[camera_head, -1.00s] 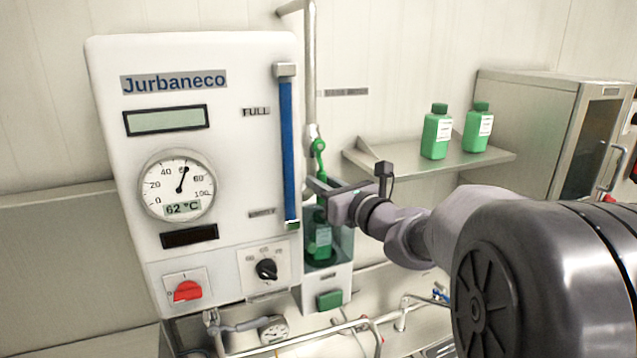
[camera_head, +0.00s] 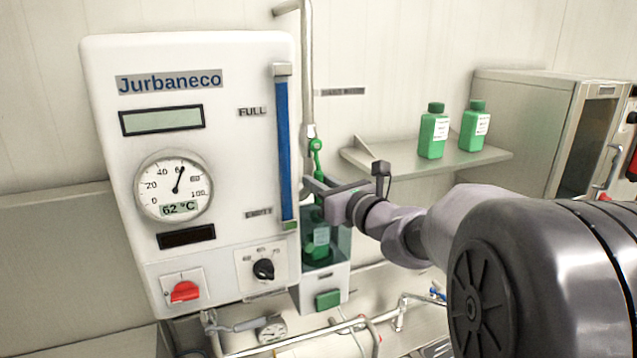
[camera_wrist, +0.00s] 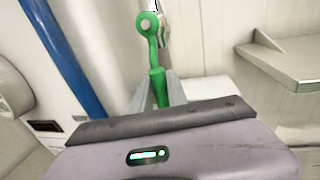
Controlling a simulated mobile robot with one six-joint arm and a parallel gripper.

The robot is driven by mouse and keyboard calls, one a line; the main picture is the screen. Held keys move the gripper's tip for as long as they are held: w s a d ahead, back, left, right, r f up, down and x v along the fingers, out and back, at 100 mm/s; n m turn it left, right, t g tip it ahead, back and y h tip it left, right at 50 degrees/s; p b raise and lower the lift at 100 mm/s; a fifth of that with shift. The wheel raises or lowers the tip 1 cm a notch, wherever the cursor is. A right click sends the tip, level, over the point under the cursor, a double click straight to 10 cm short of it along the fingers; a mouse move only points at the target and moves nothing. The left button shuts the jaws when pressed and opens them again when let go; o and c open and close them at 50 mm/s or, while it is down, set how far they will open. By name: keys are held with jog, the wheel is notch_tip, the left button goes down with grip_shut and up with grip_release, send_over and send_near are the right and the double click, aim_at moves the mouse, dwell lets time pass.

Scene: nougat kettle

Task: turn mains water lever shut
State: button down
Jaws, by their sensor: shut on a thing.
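The mains water lever (camera_head: 316,147) is green and sits on the vertical pipe (camera_head: 308,80) just right of the white machine. In the head view its ring end is at the pipe and its handle hangs down. My gripper (camera_head: 313,187) is at the lower part of the handle. In the wrist view the lever (camera_wrist: 149,45) runs from its round pivot at the top down between my two fingers. My gripper (camera_wrist: 159,92) is shut on the handle there. The handle's lowest end is hidden behind my gripper body.
The white machine (camera_head: 230,60) with a blue level tube (camera_head: 285,150) stands close on the left. A holder with a green bottle (camera_head: 316,240) is just below my gripper. A shelf (camera_head: 470,160) with two green bottles (camera_head: 434,132) is on the right.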

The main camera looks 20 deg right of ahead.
jog(key=shift+d, duration=0.1)
dwell(0.6)
jog(key=d+r+n+g+h+b, duration=0.1)
jog(key=d+r+n+h+b, duration=0.2)
jog(key=d+r+n+b, duration=0.4)
jog(key=shift+d+r+n+g+b, duration=0.25)
jog(key=shift+n+b, duration=1)
jog(key=shift+n, duration=3.15)
jog(key=shift+r, duration=0.1)
jog(key=c, duration=1.3)
grip_release()
jog(key=shift+a, duration=0.1)
jog(key=shift+s, duration=0.1)
